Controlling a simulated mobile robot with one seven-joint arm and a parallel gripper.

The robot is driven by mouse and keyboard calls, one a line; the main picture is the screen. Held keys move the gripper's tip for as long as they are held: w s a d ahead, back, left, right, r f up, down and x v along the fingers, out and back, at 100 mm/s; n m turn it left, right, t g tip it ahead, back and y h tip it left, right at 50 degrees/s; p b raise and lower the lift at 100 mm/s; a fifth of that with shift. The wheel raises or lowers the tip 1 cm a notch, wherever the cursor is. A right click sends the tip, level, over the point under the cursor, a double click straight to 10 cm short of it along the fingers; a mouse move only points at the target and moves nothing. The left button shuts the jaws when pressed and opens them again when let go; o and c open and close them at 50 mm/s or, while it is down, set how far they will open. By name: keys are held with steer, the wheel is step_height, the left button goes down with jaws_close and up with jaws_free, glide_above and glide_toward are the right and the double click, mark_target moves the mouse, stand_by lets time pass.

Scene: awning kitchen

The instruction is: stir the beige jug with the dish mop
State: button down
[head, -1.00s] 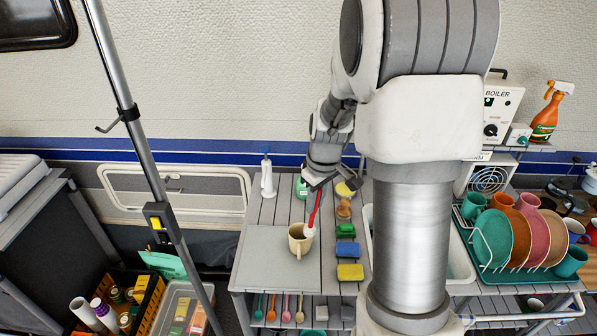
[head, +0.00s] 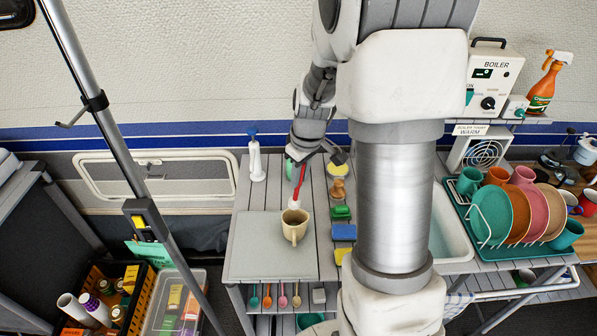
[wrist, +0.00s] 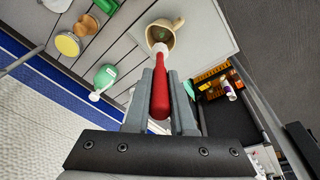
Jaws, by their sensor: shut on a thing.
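The beige jug (head: 295,229) stands upright on the grey board of the slatted counter, its handle toward the front. The dish mop (head: 299,182) has a red handle and a white head. My gripper (head: 304,161) is shut on the red handle and holds the mop steeply tilted, head down. In the head view the white head is at the jug's back rim. In the wrist view the mop (wrist: 160,95) points at the jug (wrist: 172,27), and its head overlaps the jug's near rim. I cannot tell whether the head is inside or just above the opening.
Right of the jug are a blue sponge (head: 343,232), a green block (head: 340,212) and a wooden piece (head: 338,189). A white bottle (head: 256,160) stands behind left. A sink (head: 450,235) and dish rack (head: 482,252) are farther right. The grey board (head: 250,250) is otherwise clear.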

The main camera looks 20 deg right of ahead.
step_height(320, 180, down, 12)
steer(key=b, duration=0.9)
steer(key=shift+w+r, duration=0.25)
steer(key=shift+w, duration=0.05)
steer(key=shift+d, duration=0.1)
